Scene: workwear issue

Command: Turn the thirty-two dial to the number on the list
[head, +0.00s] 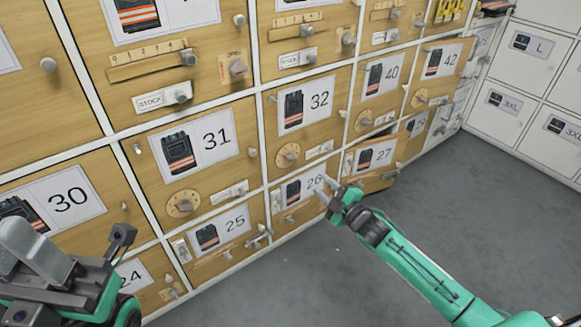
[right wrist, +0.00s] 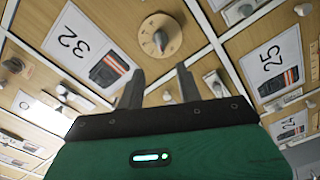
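The thirty-two dial (head: 287,155) is a round knob on a pale disc, low on the locker door labelled 32 (head: 306,105). In the right wrist view the dial (right wrist: 160,36) shows just beyond my right gripper (right wrist: 159,80), whose two fingers stand apart with nothing between them. In the head view my right gripper (head: 326,190) is in front of door 26, below and right of the dial, apart from it. The dial's numbers are too small to read. My left gripper (head: 42,255) is at the lower left; its finger gap is unclear. No list is recognisable.
Door 31 (head: 196,150) has a similar dial (head: 183,203) to the left. Door 27 (head: 374,158) appears ajar, close to my right arm. Slider panels and knobs stick out from the upper doors. The grey floor (head: 480,210) at right is clear.

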